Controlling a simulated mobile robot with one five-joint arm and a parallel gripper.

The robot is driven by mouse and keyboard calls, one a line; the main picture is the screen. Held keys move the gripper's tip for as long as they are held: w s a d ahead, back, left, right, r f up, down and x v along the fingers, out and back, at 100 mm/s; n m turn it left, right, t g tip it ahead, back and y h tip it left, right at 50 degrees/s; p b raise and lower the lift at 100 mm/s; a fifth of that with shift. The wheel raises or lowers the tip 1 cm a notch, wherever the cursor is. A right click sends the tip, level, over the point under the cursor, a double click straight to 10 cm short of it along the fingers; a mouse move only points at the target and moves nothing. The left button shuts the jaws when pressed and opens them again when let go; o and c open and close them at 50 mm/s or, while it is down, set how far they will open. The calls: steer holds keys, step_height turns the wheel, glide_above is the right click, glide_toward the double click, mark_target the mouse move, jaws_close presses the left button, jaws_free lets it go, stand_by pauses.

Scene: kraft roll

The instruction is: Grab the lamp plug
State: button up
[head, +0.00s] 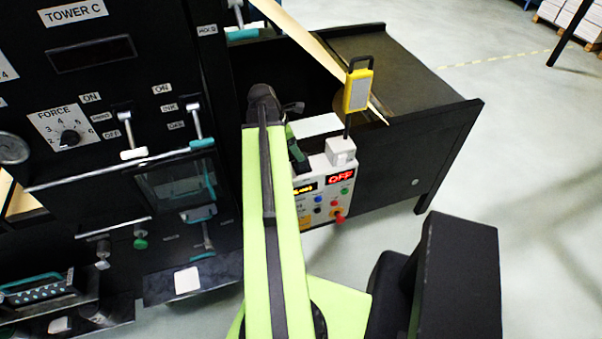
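A yellow lamp (357,91) with a black handle stands on a thin dark stem above the control box. A pale grey block (341,151) sits at the stem's lower end, on the top right corner of the control box; I cannot tell for sure if it is the lamp plug. My lime-green arm reaches up from the bottom of the head view and hides what lies behind it. Dark parts at its far side, seemingly my gripper (297,152), show left of the block. The fingers are not clear, and I see nothing held.
The control box (325,190) has lit displays, knobs and a red button. A black machine (110,130) with levers and dials fills the left. A dark table (450,140) stands behind the box, with brown paper (312,43) running down towards it.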

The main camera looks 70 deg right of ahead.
steer(key=shift+x, duration=0.8)
steer(key=b+x, duration=0.5)
steer(key=shift+r, duration=0.15)
jaws_close()
